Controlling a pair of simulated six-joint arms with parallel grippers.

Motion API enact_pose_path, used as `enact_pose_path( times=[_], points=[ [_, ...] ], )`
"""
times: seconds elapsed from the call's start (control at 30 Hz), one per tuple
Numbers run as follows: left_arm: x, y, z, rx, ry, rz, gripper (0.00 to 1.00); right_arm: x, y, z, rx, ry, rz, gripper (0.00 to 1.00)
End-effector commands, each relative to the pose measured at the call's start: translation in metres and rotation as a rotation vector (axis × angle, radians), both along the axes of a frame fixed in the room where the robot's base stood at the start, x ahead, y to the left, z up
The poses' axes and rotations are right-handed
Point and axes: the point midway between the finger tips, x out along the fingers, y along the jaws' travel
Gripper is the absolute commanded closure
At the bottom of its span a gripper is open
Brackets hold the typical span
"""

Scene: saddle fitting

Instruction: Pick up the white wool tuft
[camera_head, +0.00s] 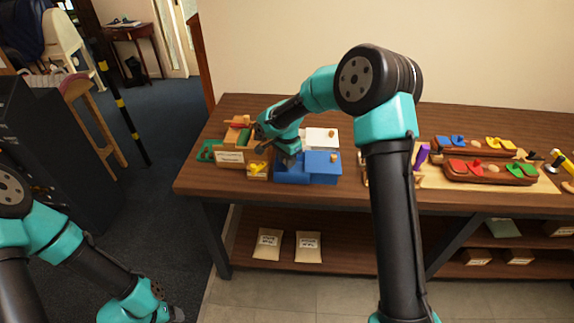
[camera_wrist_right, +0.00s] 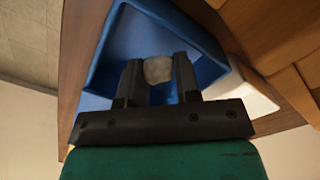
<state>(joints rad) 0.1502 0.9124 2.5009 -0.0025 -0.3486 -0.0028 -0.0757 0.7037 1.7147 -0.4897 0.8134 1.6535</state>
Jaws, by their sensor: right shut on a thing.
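The white wool tuft (camera_wrist_right: 157,69) is a small pale lump between the two fingers of my right gripper (camera_wrist_right: 158,72), which is shut on it. Around it in the wrist view is an open blue box (camera_wrist_right: 205,42). In the head view my right gripper (camera_head: 287,160) is at the blue box (camera_head: 291,178), and the tuft cannot be made out. How high the tuft is above the box floor is unclear. My left arm is at the lower left, off the table; its fingers do not show.
A blue-lidded box (camera_head: 322,163) and a white box (camera_head: 321,136) stand beside the open box. A wooden box (camera_head: 230,158) and a small yellow item (camera_head: 257,168) are to the left. Wooden trays (camera_head: 490,172) with coloured pieces lie at the right of the table (camera_head: 340,195).

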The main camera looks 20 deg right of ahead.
Motion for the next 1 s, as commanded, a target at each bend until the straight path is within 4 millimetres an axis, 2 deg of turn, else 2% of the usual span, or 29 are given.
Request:
enact_pose_path(
  times=[0.2,0.4,1.0],
  points=[
    [0.000,0.000,0.000,0.000,0.000,0.000,0.40,0.001,0.000,0.042,0.000,-0.003,-0.001,0.92],
    [0.000,0.000,0.000,0.000,0.000,0.000,0.40,0.000,0.000,0.066,0.000,-0.002,-0.001,0.92],
    [0.000,0.000,0.000,0.000,0.000,0.000,0.40,0.000,-0.001,0.071,0.000,0.000,-0.002,0.92]
  ],
)
